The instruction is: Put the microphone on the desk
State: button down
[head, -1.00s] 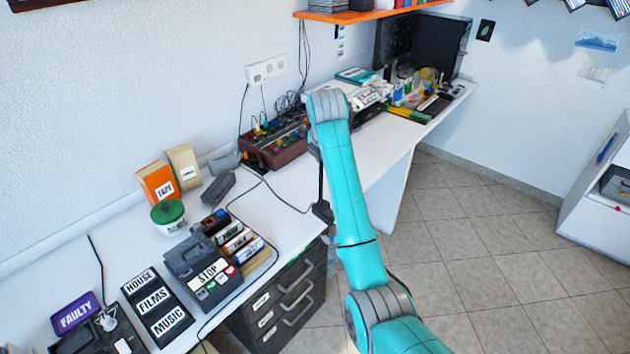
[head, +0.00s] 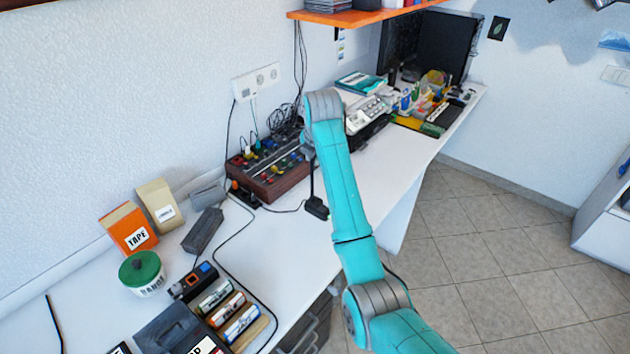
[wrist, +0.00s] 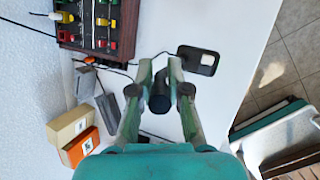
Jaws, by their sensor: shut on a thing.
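My gripper (wrist: 160,74) is shut on the black microphone (wrist: 159,100), seen between the fingers in the wrist view. Its flat dark base (wrist: 198,60) shows beyond the right finger. In the head view the microphone (head: 316,208) hangs from a thin stem beside my teal arm, its base lowest. It appears over the white desk (head: 278,245), in front of the mixer; I cannot tell whether the base touches the desk top. My arm hides most of the gripper in the head view.
A brown mixer (head: 268,172) with cables stands at the wall. A telephone (head: 366,115) is farther back. The TAPE box (head: 128,229), green-lidded jar (head: 141,270) and small boxes (head: 225,308) stand at the left. The desk between the mixer and front edge is mostly clear, with a cable crossing it.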

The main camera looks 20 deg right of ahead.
jog(key=shift+f, duration=2.75)
jog(key=c, duration=1.1)
grip_release()
jog(key=shift+f, duration=0.15)
jog(key=shift+c, duration=0.2)
jog(key=v, duration=1.2)
